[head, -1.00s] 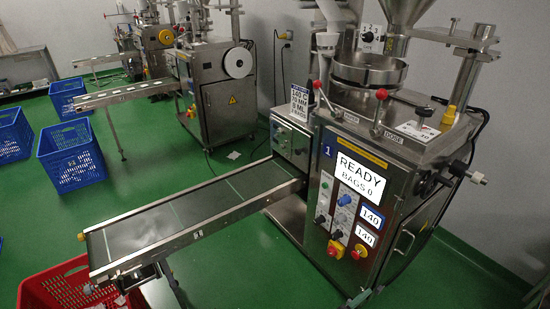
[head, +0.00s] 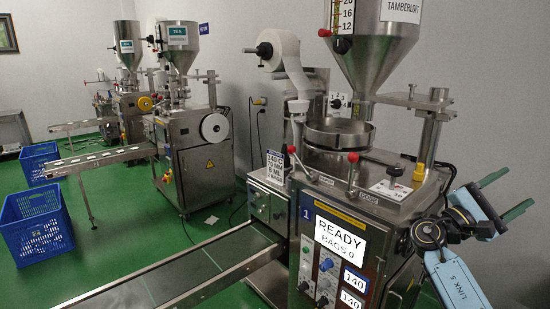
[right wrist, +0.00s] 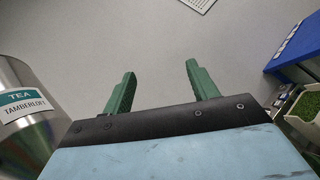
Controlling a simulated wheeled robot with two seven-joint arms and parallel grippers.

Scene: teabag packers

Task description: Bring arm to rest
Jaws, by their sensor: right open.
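My right gripper (head: 507,195) is raised at the right edge of the head view, beside the nearest packing machine (head: 345,190). Its two green fingers are apart with nothing between them. The right wrist view shows the same open fingers (right wrist: 160,70) pointing at a plain pale wall. The light blue link of my right arm hangs below the gripper. My left gripper is not in view.
The machine's steel hopper (head: 375,45) also shows at the left of the right wrist view (right wrist: 22,115). A blue bin and green-filled trays (right wrist: 300,110) are at that view's right. A conveyor (head: 190,275) extends left. Blue crates (head: 38,235) stand on the green floor.

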